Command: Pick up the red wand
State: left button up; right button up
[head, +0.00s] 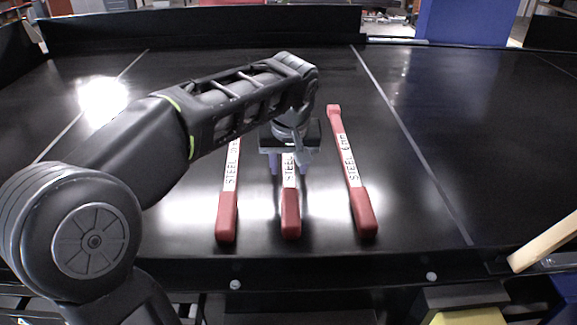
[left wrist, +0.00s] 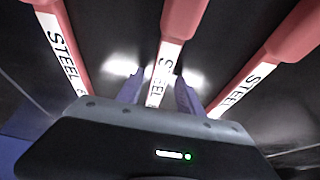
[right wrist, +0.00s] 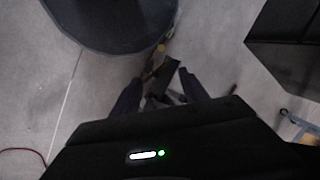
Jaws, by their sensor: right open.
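Three red wands with white "STEEL" labels lie side by side on the black conveyor: a left wand (head: 227,215), a middle wand (head: 290,213) and a right wand (head: 361,205). My left gripper (head: 288,168) is over the middle wand, pointing down, with a finger on each side of its white label. In the left wrist view the middle wand (left wrist: 183,20) runs between the spread fingers (left wrist: 158,92), with small gaps showing. I cannot tell how far down the fingers reach. My right gripper (right wrist: 160,88) is open and empty over the grey floor.
The black conveyor belt (head: 440,110) is clear to the right of the wands. A low black wall (head: 200,25) runs along its back. A pale wooden piece (head: 543,242) is at the right front edge. A dark round object (right wrist: 110,20) is below my right gripper.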

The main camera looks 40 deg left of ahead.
pick_arm(q)
grip_shut()
dwell(0.3)
jog(key=shift+r, duration=0.1)
dwell(0.4)
notch_tip(320, 180, up, 8)
jog(key=shift+a+r, duration=0.1)
jog(key=shift+r+p, duration=0.3)
jog(key=shift+r, duration=0.55)
jog(key=shift+f, duration=0.1)
dwell(0.5)
